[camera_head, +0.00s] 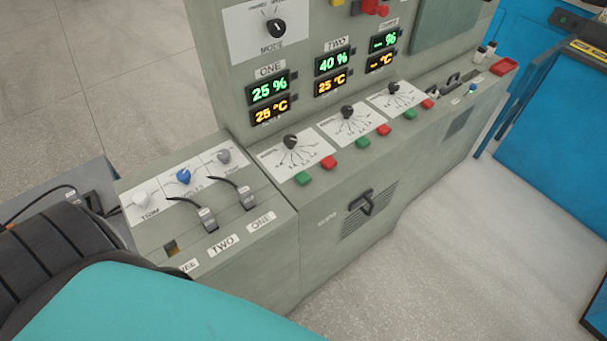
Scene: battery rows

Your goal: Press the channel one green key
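The channel one display (268,90), under the label ONE, reads 25 % in green and 25 °C in orange. Nothing covers the green key. Whether it is pressed in cannot be told. Neither of my grippers is in view.
Channel two's green key (362,142) and channel three's green key (410,114) lie further right along the ledge. A lower panel (285,243) with plugged leads and knobs stands at left. A blue cabinet (550,100) is at right. The floor before the console is clear.

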